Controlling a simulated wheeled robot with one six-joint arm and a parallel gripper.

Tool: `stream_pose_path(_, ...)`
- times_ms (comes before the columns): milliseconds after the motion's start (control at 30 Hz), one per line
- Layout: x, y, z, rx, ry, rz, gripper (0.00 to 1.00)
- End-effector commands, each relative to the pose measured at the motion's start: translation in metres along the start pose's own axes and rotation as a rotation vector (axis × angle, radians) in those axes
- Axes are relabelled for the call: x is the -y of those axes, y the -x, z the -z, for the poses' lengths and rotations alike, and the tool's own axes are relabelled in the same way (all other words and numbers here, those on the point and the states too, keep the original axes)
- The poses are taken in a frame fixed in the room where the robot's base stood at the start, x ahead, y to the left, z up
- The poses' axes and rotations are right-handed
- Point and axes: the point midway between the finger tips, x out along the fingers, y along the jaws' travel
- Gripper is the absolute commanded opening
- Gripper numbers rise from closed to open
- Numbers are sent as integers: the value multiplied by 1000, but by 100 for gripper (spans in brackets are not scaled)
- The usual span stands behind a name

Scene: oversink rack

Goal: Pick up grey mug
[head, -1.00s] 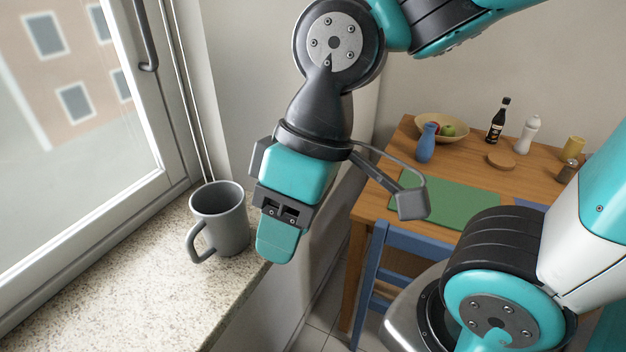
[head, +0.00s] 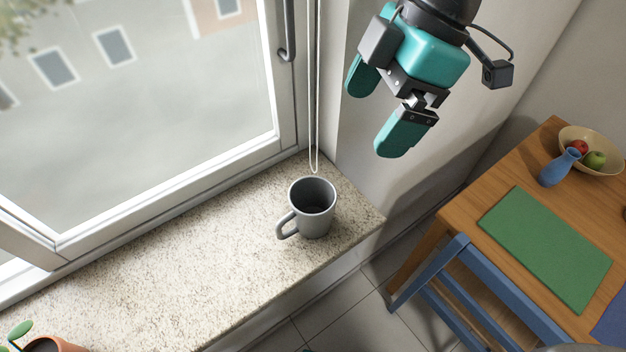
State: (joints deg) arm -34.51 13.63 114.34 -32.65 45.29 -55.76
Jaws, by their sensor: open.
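The grey mug (head: 318,222) stands upright on the speckled stone window sill (head: 200,270), near its right end. Its mouth faces up, and its handle points to the lower left. The inside looks empty. My gripper (head: 370,115) is open, with its two teal fingers apart and nothing between them. It is above and to the right of the mug in the picture, clear of it. The mug is not covered by anything.
A tilted-open window (head: 140,200) borders the sill, with a cord (head: 315,90) hanging behind the mug. A potted plant (head: 50,344) is at the lower left. At right are a wooden table (head: 470,225) with a green mat (head: 545,250), and a blue chair (head: 430,275).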

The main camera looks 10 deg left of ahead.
Motion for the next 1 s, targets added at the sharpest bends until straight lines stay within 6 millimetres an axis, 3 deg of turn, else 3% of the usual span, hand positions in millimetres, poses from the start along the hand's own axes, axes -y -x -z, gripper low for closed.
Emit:
stream_pose_path(33,-5,3,10,0,61,13,100)
stream_pose_path(167,-9,-13,17,-1,130,24,100)
stream_pose_path(600,-6,-105,14,0,126,21,100)
stream_pose_path(1000,-1,-142,14,1,124,23,100)
